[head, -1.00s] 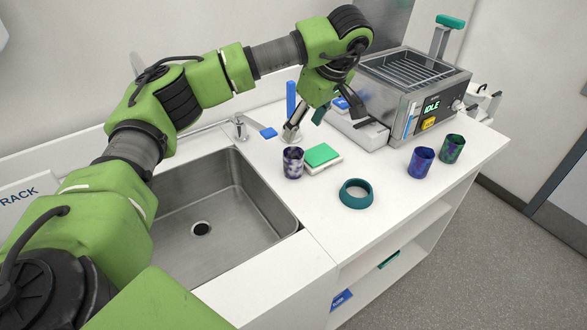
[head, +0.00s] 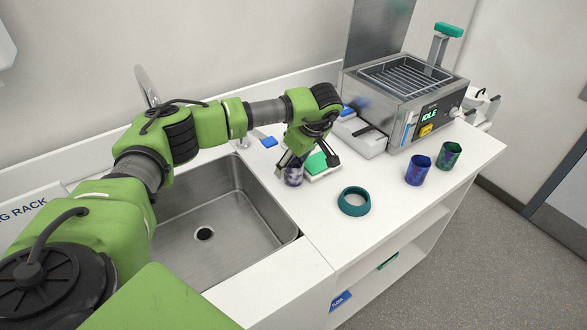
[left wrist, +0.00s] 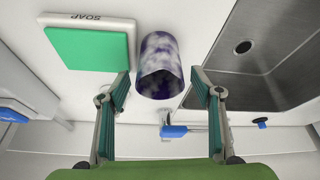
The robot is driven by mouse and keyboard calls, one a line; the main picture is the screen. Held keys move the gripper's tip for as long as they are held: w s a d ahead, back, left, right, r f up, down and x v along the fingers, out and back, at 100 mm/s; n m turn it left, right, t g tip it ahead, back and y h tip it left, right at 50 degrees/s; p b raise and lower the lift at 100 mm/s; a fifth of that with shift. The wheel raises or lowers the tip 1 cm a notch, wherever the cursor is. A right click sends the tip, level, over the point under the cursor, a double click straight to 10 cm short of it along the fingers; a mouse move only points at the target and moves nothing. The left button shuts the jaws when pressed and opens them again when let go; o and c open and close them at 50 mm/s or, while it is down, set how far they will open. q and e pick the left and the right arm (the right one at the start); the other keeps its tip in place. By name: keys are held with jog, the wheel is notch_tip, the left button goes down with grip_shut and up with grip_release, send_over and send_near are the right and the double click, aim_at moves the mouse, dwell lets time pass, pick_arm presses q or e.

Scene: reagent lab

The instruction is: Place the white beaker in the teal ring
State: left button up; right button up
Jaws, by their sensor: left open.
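The white beaker (head: 293,174), white with dark purple blotches, stands upright on the counter between the sink and a green-topped soap block (head: 320,164). In the left wrist view the beaker (left wrist: 160,66) is ahead of and between the open fingers. My left gripper (head: 306,168) is low over the beaker, open and empty, and hides part of it in the head view. The fingers also show in the left wrist view (left wrist: 162,92). The teal ring (head: 354,201) lies empty on the counter, to the right and nearer the front edge. My right gripper is not in view.
A sink (head: 222,215) lies left of the beaker. A blue-purple beaker (head: 418,170) and a green-purple beaker (head: 449,155) stand at the right. A metal bath with an IDLE display (head: 427,113) stands behind them. The counter around the ring is clear.

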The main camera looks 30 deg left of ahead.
pick_arm(q)
jog(key=shift+a+f, duration=0.1)
jog(key=shift+f, duration=0.15)
jog(key=c, duration=1.2)
jog(key=shift+r, duration=0.15)
jog(key=shift+c, duration=0.3)
